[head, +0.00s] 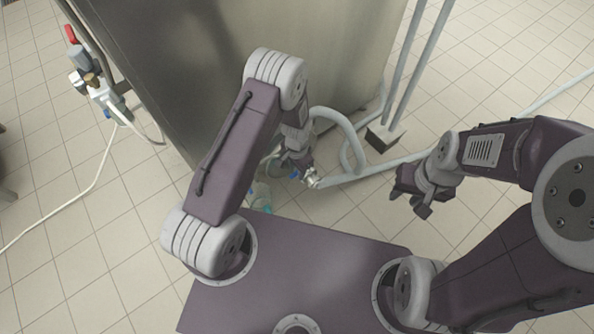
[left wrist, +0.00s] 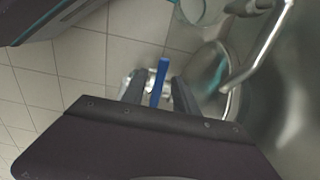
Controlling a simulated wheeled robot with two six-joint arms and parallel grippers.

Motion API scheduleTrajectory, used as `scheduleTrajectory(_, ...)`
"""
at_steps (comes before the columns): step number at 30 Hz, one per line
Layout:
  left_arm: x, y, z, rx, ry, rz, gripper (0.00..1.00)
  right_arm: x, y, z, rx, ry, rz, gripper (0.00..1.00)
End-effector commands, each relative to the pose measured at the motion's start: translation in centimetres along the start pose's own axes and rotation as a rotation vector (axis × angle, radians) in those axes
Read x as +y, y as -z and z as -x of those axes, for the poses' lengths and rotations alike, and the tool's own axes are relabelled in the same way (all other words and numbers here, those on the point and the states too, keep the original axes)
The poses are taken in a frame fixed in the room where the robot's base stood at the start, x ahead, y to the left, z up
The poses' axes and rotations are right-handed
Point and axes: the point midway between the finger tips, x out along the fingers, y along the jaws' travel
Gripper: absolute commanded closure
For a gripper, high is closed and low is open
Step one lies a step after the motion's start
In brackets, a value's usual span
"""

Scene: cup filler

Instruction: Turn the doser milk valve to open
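The valve's blue handle (left wrist: 160,78) shows in the left wrist view, between the two fingers of my left gripper (left wrist: 158,92). The fingers stand apart with a gap on each side of the handle, so the gripper looks open around it. In the head view the blue handle (head: 295,174) is a small spot beside a metal fitting (head: 312,179) on a pale hose. My left gripper (head: 297,165) is right at it, partly hidden by its own wrist. My right gripper (head: 412,200) hangs empty to the right, its fingers apart.
A large steel machine wall (head: 190,70) stands behind my left arm. Pale hoses (head: 350,150) loop near the fitting and a grey leg (head: 385,135). A clear teal-rimmed vessel (left wrist: 205,12) is near the steel surface. Another valve assembly (head: 95,85) sits at the far left.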

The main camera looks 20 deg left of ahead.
Motion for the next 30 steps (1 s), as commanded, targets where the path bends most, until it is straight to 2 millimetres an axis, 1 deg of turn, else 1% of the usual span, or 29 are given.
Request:
scheduleTrajectory(4,0.00,0.01,0.09,0.000,0.000,0.000,0.65,0.00,0.01,0.08,0.000,0.000,0.000,0.64)
scheduleTrajectory(5,0.00,0.00,0.09,0.000,0.000,0.000,0.73,0.00,0.01,0.08,0.000,0.000,0.000,0.64)
scheduleTrajectory(6,0.00,0.01,0.09,0.000,0.000,0.000,0.84,0.00,0.01,0.08,0.000,0.000,0.000,0.64)
scheduleTrajectory(8,0.00,0.01,0.10,0.000,0.000,0.000,1.00,0.00,0.01,0.08,0.000,0.000,0.000,0.64)
scheduleTrajectory(30,-0.02,0.02,0.11,0.001,0.000,0.000,1.00,0.00,0.01,0.08,0.000,0.000,0.000,0.64)
